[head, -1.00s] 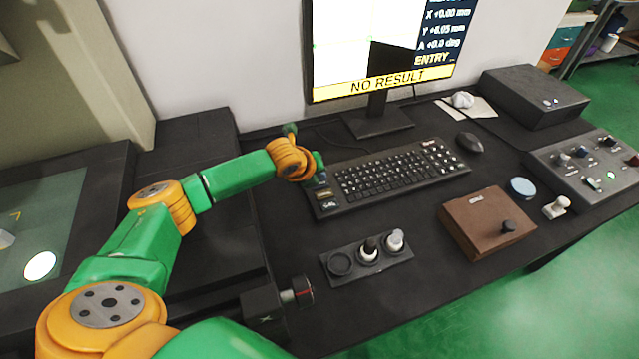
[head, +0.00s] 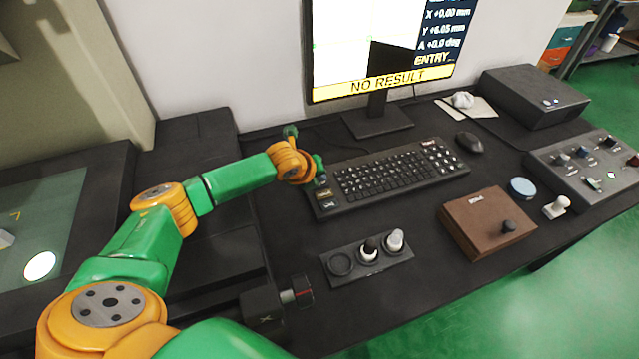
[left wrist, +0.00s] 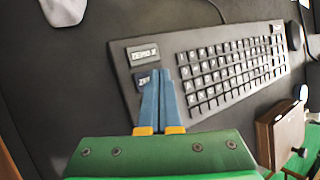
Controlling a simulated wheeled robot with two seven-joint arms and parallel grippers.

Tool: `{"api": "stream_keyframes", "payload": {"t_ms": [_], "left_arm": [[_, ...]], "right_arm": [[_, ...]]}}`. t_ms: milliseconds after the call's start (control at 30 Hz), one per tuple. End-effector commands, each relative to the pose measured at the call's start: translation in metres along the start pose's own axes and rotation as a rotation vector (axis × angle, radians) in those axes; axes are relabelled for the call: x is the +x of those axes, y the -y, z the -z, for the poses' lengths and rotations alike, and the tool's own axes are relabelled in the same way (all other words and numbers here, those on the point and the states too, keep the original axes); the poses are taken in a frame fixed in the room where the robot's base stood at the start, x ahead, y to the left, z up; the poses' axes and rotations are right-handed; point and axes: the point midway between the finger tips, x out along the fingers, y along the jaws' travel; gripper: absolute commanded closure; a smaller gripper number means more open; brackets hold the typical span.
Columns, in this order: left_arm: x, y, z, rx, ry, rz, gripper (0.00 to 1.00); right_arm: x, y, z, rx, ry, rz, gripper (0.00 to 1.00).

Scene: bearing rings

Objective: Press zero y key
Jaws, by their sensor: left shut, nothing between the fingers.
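The keyboard (head: 400,174) lies on the dark desk below the monitor, with a short column of separate keys at its left end. In the left wrist view, the ZERO X key (left wrist: 143,54) is in plain sight. The zero Y key (left wrist: 142,79) is just below it, its label partly hidden behind my fingers. My left gripper (left wrist: 161,73) is shut and empty, its blue fingertips over the right part of the zero Y key. I cannot tell whether they touch it. In the head view, my left gripper (head: 321,178) is at the keyboard's left end. My right gripper is not in view.
The monitor (head: 385,85) shows NO RESULT and a Y reading near +6.05 mm. A holder with small round pieces (head: 340,264), a brown box (head: 487,222), a mouse (head: 470,142) and a control box (head: 590,175) stand around the keyboard.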

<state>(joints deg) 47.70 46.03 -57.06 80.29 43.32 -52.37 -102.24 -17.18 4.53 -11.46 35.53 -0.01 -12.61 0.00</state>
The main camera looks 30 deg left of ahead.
Motion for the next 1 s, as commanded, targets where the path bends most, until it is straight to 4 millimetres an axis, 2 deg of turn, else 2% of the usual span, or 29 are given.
{"api": "stream_keyframes", "payload": {"t_ms": [1000], "left_arm": [[0.0056, -0.0032, 0.0031, 0.000, -0.001, 0.000, 1.00]], "right_arm": [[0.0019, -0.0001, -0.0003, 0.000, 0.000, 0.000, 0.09]]}}
